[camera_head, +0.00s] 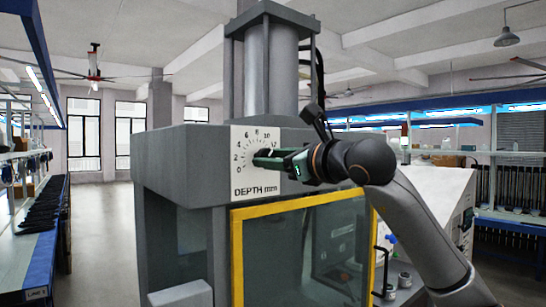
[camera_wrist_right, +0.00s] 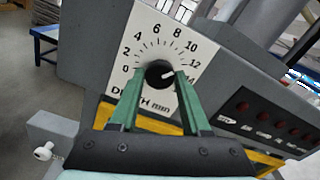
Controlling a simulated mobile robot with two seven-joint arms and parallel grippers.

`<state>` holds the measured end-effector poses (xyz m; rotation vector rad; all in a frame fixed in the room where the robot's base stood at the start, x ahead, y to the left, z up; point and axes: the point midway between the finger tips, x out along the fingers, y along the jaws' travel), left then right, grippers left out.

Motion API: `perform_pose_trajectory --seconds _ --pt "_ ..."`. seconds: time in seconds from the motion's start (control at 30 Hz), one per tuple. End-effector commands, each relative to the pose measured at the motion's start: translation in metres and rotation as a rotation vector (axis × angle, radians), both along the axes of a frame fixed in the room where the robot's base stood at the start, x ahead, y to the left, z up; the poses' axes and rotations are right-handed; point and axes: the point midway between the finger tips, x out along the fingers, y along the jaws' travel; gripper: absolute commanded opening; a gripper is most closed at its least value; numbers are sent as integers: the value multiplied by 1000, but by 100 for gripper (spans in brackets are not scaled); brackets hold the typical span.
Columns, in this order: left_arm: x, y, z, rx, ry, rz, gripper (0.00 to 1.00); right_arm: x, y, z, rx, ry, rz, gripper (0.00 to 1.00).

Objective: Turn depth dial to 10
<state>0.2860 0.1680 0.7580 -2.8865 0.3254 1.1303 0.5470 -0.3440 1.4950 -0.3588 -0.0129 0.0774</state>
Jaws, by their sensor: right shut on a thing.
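The depth dial is a round black knob (camera_wrist_right: 159,74) on a white scale plate (camera_wrist_right: 168,40) with numbers from 0 to 14. In the wrist view its white mark points right and slightly up, roughly toward 12. My right gripper (camera_wrist_right: 160,78) has its two green fingers on either side of the knob and is shut on it. In the head view the right gripper (camera_head: 268,156) reaches in from the right, and the plate (camera_head: 240,140) reads "DEPTH mm". The fingers partly cover the plate. My left gripper is not in view.
The plate sits on a grey machine (camera_head: 180,165) with a vertical cylinder (camera_head: 270,70) on top. A yellow-framed window (camera_head: 300,245) lies below the dial. In the wrist view, a panel with several red buttons (camera_wrist_right: 262,112) is to the right.

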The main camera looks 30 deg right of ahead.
Motion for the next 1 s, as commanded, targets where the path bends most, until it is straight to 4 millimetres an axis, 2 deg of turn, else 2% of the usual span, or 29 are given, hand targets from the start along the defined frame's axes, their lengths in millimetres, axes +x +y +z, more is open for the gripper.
perform_pose_trajectory --seconds 0.33,0.83,0.87,1.0 --pt "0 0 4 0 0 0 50 0 0 1 -143 -13 0 0" --pt "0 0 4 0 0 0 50 0 0 1 -165 -16 0 0" --pt "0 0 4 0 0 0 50 0 0 1 -164 -16 0 49" --pt "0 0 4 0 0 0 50 0 0 1 -164 -16 0 65"
